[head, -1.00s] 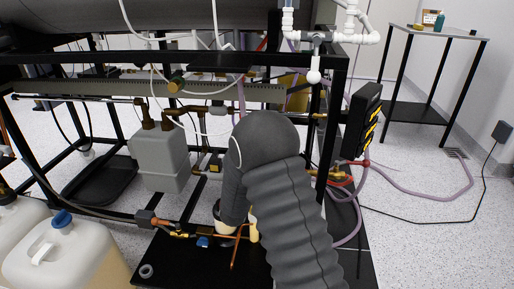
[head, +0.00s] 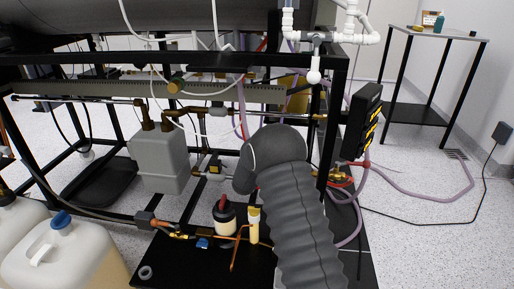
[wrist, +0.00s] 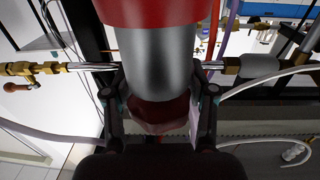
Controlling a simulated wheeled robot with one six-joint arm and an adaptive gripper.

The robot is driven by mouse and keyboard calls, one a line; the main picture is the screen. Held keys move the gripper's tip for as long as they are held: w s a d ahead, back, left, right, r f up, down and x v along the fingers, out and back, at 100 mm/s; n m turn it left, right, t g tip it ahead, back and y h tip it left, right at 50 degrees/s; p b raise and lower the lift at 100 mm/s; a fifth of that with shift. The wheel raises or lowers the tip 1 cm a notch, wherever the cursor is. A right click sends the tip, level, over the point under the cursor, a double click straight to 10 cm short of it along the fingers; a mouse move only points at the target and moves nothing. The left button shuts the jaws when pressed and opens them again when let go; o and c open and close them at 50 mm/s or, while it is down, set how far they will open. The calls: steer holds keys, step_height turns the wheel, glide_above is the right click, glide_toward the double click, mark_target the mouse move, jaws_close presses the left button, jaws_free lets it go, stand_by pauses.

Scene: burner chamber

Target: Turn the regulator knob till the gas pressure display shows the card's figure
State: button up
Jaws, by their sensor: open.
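In the wrist view, a dark red faceted knob (wrist: 160,115), which looks like the regulator knob, sits at the end of a silver cylinder (wrist: 160,60) with a red band at its other end. My gripper (wrist: 160,92) is open, one finger on each side of the knob and cylinder. I cannot tell whether the fingers touch it. In the head view my arm hides the gripper. A black box (head: 362,120) with yellow-lit displays is seen nearly edge-on; its figures are unreadable. No card can be made out.
Brass-fitted pipe runs left (wrist: 60,68) and right (wrist: 235,67) of the cylinder. A grey tank (head: 160,160) hangs left of my arm. Floor to the right is mostly clear.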

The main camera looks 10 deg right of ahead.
steer(key=c, duration=0.9)
steer(key=shift+f+n+y+b, duration=0.1)
steer(key=shift+n+y+b, duration=0.25)
steer(key=shift+n+y, duration=0.05)
steer(key=shift+a+n+t+y+b, duration=0.1)
steer(key=shift+n+t+y+b, duration=0.35)
steer(key=shift+y, duration=0.45)
steer(key=shift+o, duration=0.2)
steer(key=n+y, duration=0.2)
steer(key=y, duration=0.1)
steer(key=n+y, duration=0.1)
steer(key=shift+a+y, duration=0.3)
steer(key=shift+y, duration=0.1)
steer(key=shift+s+a+n+g+y, duration=0.1)
steer(key=shift+a+n+g+y, duration=0.15)
steer(key=shift+n+y, duration=0.8)
steer(key=shift+w+a+n+g+y, duration=0.15)
steer(key=shift+n+g+y, duration=0.35)
steer(key=shift+y, duration=0.9)
steer(key=shift+s+a+n+g+y, duration=0.2)
steer(key=shift+n+y, duration=0.7)
steer(key=shift+y, duration=0.35)
